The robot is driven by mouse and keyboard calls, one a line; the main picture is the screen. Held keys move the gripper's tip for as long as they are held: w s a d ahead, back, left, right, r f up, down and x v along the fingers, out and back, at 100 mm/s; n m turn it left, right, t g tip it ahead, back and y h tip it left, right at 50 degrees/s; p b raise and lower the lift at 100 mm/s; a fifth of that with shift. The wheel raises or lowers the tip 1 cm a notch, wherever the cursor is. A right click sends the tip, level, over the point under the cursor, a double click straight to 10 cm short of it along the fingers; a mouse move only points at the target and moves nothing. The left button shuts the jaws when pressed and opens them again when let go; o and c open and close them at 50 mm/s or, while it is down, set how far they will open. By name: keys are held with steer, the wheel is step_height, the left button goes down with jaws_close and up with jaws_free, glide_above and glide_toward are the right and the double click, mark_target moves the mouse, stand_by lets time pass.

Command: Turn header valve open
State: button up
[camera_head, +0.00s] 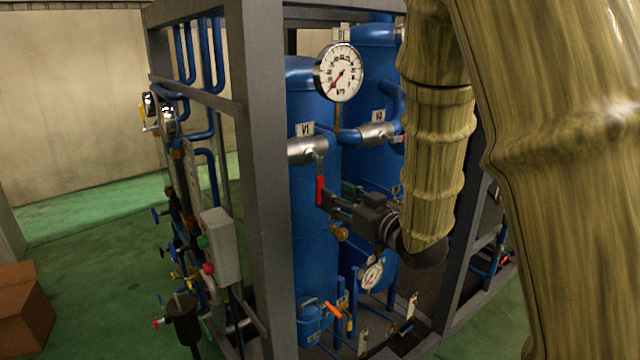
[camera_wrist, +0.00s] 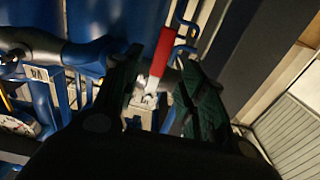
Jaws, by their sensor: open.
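The valve's red lever handle (camera_head: 320,190) hangs straight down from the grey valve body (camera_head: 307,150) on a pipe by a tag that seems to read V1. My gripper (camera_head: 337,194) is just right of the handle in the head view, its dark fingers pointing towards it. In the wrist view the red handle (camera_wrist: 161,50) shows between the two spread fingers of my gripper (camera_wrist: 160,74). The gripper is open. Whether a finger touches the handle, I cannot tell.
A round pressure gauge (camera_head: 340,72) stands above the pipe. Blue tanks (camera_head: 312,235) are behind the valve. A grey frame post (camera_head: 262,180) rises left of the handle. A second grey valve (camera_head: 376,133) sits to the right. A grey control box (camera_head: 219,245) is outside the frame.

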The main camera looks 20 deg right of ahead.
mark_target(320, 187)
steer(key=p+x, duration=0.2)
steer(key=x, duration=0.5)
steer(key=shift+w+a, duration=0.1)
steer(key=shift+w, duration=0.1)
jaws_close()
